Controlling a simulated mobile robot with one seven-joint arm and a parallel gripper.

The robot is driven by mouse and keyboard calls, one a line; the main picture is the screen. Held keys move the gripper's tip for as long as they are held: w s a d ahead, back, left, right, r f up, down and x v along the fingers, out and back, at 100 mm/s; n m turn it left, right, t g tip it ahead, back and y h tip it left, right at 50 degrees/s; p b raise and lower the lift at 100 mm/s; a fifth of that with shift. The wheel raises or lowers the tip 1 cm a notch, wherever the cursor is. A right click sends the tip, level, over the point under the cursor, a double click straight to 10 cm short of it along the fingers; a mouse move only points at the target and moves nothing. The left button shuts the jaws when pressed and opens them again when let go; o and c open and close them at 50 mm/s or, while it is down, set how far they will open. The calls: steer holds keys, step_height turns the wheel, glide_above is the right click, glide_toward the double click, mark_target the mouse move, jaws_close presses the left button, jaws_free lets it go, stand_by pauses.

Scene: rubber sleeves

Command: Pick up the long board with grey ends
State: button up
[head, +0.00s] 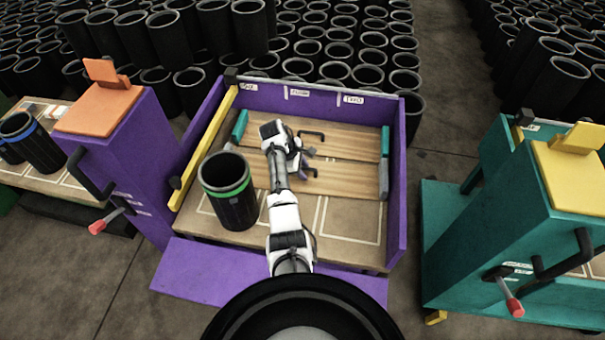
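The long board with grey ends (345,180) lies flat in the purple-walled bench, nearer to me than a similar board. Its right grey end (383,181) shows clearly; its middle is partly covered by my arm. My gripper (311,163) is over the middle of this board, around where a dark handle shows. The fingers are small and partly hidden, so I cannot tell whether they are open or shut, or touching the handle.
A board with teal ends (350,143) and a black handle lies just behind. A black sleeve with a green band (230,190) stands at left. Purple walls (397,190) and a yellow rail (203,150) edge the bench. The bench's front right is bare.

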jaws_close()
steer(key=shift+r, duration=0.1)
